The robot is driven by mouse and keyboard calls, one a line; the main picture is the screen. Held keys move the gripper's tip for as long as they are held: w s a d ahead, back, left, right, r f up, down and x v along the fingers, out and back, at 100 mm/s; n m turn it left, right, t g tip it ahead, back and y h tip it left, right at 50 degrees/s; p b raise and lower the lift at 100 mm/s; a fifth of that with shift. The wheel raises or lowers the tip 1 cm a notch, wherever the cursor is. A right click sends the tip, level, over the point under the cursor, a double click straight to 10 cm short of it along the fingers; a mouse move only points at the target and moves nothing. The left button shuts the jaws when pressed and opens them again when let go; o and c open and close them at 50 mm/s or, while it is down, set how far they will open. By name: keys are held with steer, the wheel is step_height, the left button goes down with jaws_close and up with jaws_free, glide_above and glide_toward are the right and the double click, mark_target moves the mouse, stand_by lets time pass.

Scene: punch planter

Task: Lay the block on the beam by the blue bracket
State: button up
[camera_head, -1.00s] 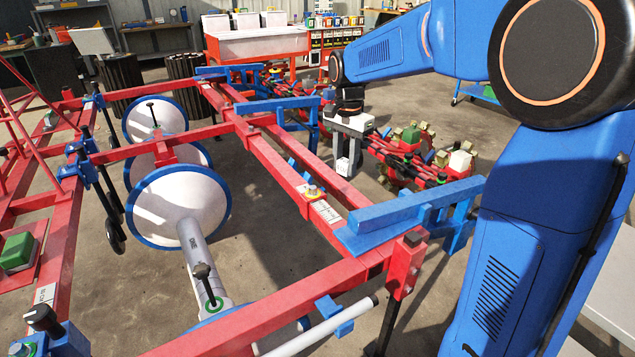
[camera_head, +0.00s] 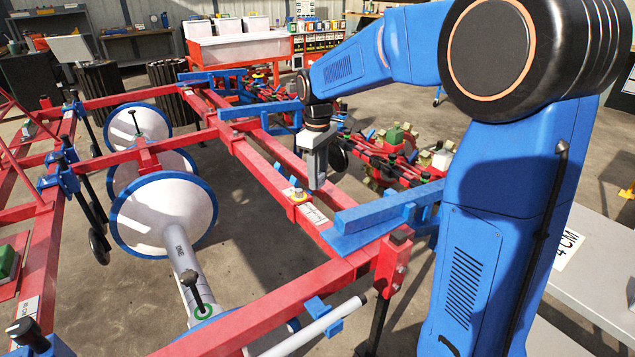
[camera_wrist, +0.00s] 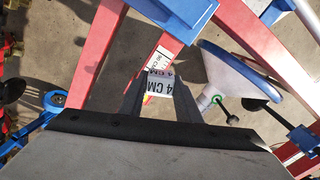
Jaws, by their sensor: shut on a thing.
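My gripper (camera_head: 318,184) points down above the long red beam (camera_head: 268,168), on the far side of the blue bracket (camera_head: 375,222). In the wrist view my gripper (camera_wrist: 158,100) is shut on a small block (camera_wrist: 158,88) with a white face marked "4 CM". The block is mostly hidden by the fingers in the head view. A white label strip (camera_head: 313,214) lies on the beam between the gripper and the bracket. A blue part (camera_wrist: 175,12) shows at the top of the wrist view. I cannot tell the exact gap between block and beam.
Large white discs with blue rims (camera_head: 165,215) are left of the beam. A planter row unit with green and white blocks (camera_head: 400,145) is at right. A grey table (camera_head: 600,275) stands far right.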

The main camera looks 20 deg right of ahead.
steer(key=n, duration=0.3)
steer(key=f+n, duration=0.1)
steer(key=n, duration=0.2)
steer(key=shift+n, duration=0.4)
steer(key=n, duration=0.3)
steer(key=f+n, duration=0.1)
steer(key=n, duration=0.2)
steer(key=shift+f, duration=4.85)
steer(key=o, duration=1.2)
steer(key=shift+r, duration=0.1)
